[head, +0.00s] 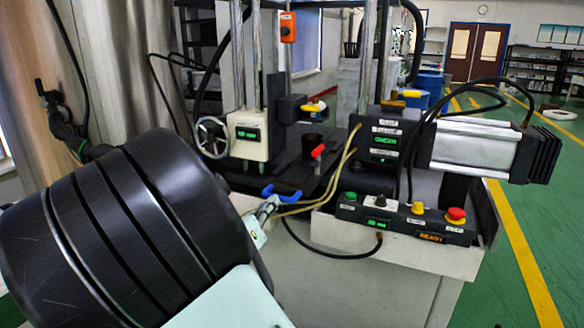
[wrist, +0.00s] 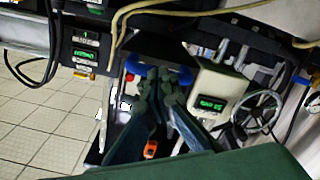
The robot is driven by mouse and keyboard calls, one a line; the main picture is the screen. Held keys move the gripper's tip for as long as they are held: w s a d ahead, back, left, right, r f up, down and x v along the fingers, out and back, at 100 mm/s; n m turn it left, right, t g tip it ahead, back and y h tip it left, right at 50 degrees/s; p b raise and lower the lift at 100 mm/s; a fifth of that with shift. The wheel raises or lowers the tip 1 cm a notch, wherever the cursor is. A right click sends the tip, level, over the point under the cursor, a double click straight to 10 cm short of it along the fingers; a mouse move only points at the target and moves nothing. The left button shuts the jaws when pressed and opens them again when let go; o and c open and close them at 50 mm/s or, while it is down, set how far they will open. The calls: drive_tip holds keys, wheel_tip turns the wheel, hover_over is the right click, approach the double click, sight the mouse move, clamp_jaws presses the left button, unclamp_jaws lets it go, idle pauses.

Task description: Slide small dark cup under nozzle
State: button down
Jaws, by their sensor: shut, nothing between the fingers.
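The small dark cup (head: 313,141) stands on a black plate (head: 284,172) in the machine, behind a red lever (head: 318,151). The likely nozzle is the dark head with a yellow part (head: 314,107) above the cup; its exact tip cannot be made out. A blue handle (head: 284,196) is at the plate's near edge. My gripper (head: 268,205) is beside this handle, well in front of the cup. In the wrist view my gripper (wrist: 160,80) is shut and empty, with the blue handle (wrist: 184,75) just behind its fingertips. The cup is not clear there.
A control box (head: 405,218) with buttons stands right of the plate. A handwheel (head: 211,137) and display block are on the left. Yellowish hoses (head: 318,195) arch close to my gripper on the right. A large cylinder (head: 475,148) juts out at right.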

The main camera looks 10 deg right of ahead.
drive_tip(key=shift+w+d+b, duration=0.4)
drive_tip(key=shift+w, duration=0.05)
idle(0.5)
drive_tip(key=b+v, duration=0.1)
drive_tip(key=v, duration=0.6)
idle(0.5)
